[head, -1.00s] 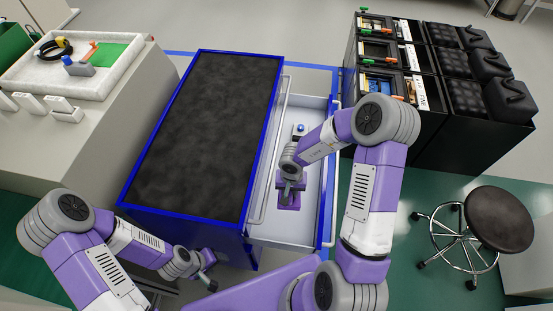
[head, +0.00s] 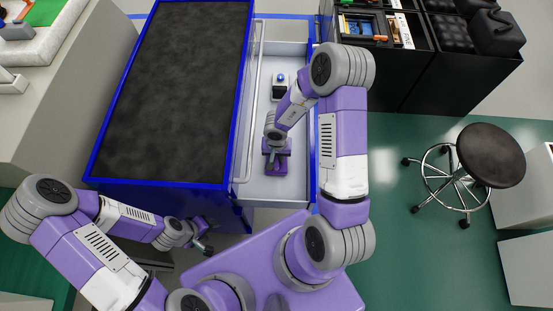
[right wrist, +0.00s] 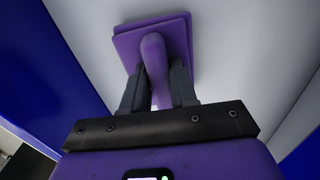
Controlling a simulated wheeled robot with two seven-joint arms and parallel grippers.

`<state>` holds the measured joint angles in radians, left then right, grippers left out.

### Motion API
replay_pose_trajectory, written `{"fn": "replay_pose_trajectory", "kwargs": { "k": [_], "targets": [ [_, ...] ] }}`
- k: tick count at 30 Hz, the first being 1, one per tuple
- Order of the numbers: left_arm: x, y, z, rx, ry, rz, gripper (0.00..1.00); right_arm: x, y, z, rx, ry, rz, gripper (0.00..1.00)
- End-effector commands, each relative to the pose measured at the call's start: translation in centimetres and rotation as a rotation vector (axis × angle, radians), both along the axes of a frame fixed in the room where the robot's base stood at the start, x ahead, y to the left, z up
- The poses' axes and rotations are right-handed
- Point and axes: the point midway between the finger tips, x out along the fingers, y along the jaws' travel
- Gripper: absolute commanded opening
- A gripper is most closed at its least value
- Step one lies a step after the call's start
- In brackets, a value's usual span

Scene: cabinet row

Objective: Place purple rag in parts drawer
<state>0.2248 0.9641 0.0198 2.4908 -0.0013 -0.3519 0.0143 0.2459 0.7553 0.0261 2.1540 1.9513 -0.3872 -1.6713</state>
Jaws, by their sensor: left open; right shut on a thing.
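The purple rag (head: 283,163) is inside the open drawer (head: 293,189) of the blue cabinet, near the drawer's front end. In the right wrist view the rag (right wrist: 178,35) is a flat square with a raised fold, lying against the pale drawer floor. My right gripper (head: 275,154) reaches down into the drawer. Its fingers (right wrist: 158,92) are shut on the rag's raised fold. My left gripper (head: 205,237) is open and empty, low beside the cabinet's front corner, away from the drawer.
A small dark and white item with a blue top (head: 280,82) sits farther back in the drawer. The cabinet's black top (head: 175,90) is bare. A round stool (head: 491,155) and a black rack (head: 440,60) stand to the right.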

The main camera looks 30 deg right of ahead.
Motion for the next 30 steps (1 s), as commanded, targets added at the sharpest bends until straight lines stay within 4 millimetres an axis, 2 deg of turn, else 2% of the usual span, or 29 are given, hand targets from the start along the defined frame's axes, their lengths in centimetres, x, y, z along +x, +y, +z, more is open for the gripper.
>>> {"fn": "replay_pose_trajectory", "kwargs": {
  "k": [2,13,14,18,19,30],
  "targets": [
    [-0.01,0.00,-0.79,0.000,0.000,0.000,0.59,0.04,0.01,-0.91,-0.001,-0.001,0.000,0.00],
    [0.00,0.00,-0.47,0.000,0.000,0.000,0.59,0.05,-0.02,-0.99,-0.001,-0.001,-0.001,0.00],
    [0.00,0.00,-0.47,0.000,0.000,0.000,0.59,0.06,-0.01,-1.03,-0.001,-0.001,-0.001,0.29],
    [0.00,0.00,-0.49,0.000,0.000,0.000,0.59,0.06,-0.02,-1.01,-0.001,-0.001,-0.001,0.50],
    [0.00,0.00,-0.49,0.000,0.000,0.000,0.59,0.06,-0.02,-1.01,-0.001,-0.001,-0.001,0.53],
    [0.00,0.00,-0.49,0.000,0.000,0.000,0.59,0.05,-0.02,-0.50,-0.001,-0.002,0.000,0.53]
  ]
}}
